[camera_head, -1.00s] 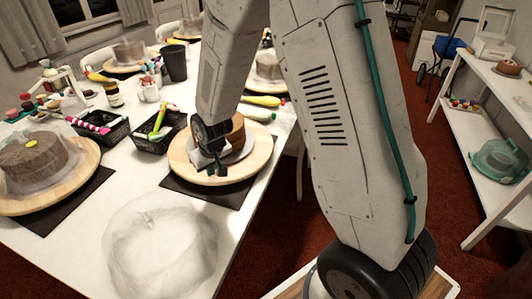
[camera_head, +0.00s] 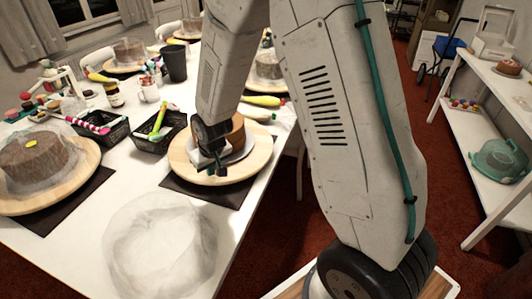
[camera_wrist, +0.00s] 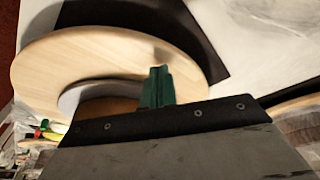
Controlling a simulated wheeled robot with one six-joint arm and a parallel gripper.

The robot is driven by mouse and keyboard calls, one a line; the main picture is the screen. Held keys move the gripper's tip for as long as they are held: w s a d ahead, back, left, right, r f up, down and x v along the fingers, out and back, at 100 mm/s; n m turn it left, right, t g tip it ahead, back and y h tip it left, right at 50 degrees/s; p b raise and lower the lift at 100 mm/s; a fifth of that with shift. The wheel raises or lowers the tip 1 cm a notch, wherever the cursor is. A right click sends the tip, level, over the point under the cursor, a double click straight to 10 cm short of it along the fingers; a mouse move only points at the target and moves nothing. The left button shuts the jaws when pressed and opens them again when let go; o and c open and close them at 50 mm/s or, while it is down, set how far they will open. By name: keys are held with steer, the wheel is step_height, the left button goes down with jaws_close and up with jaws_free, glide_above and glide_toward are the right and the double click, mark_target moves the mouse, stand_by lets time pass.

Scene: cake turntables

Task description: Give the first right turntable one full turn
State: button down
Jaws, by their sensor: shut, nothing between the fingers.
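The first right turntable (camera_head: 250,160) is a round pale wooden disc on a dark mat, at the near right edge of the white table. A brown cake (camera_head: 236,130) on a white board sits on it, partly hidden by my arm. My gripper (camera_head: 216,167) is low over the near part of the disc, beside the cake. In the wrist view the green fingers (camera_wrist: 158,88) are together with nothing between them, over the wooden disc (camera_wrist: 60,62). I cannot tell whether the fingertips touch the wood.
A clear plastic cover (camera_head: 158,245) lies on the table in front. Another turntable (camera_head: 85,190) with a covered cake stands at left. Black baskets (camera_head: 150,143) stand just behind and left of the disc. A shelf (camera_head: 470,110) is at far right.

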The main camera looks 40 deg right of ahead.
mark_target(261, 158)
steer(key=shift+f, duration=0.1)
steer(key=shift+f, duration=0.45)
steer(key=shift+s+d, duration=0.45)
steer(key=shift+d, duration=0.5)
steer(key=shift+s+d, duration=0.45)
steer(key=shift+d, duration=0.5)
steer(key=shift+s+d, duration=0.45)
steer(key=shift+d, duration=0.5)
steer(key=shift+s+d, duration=0.15)
steer(key=shift+d, duration=1.45)
steer(key=shift+s+d, duration=0.1)
steer(key=shift+d, duration=1.45)
steer(key=shift+w+d, duration=0.3)
steer(key=shift+d, duration=0.7)
steer(key=shift+w+d, duration=0.3)
steer(key=shift+d, duration=0.7)
steer(key=shift+w+d, duration=0.3)
steer(key=shift+d, duration=0.7)
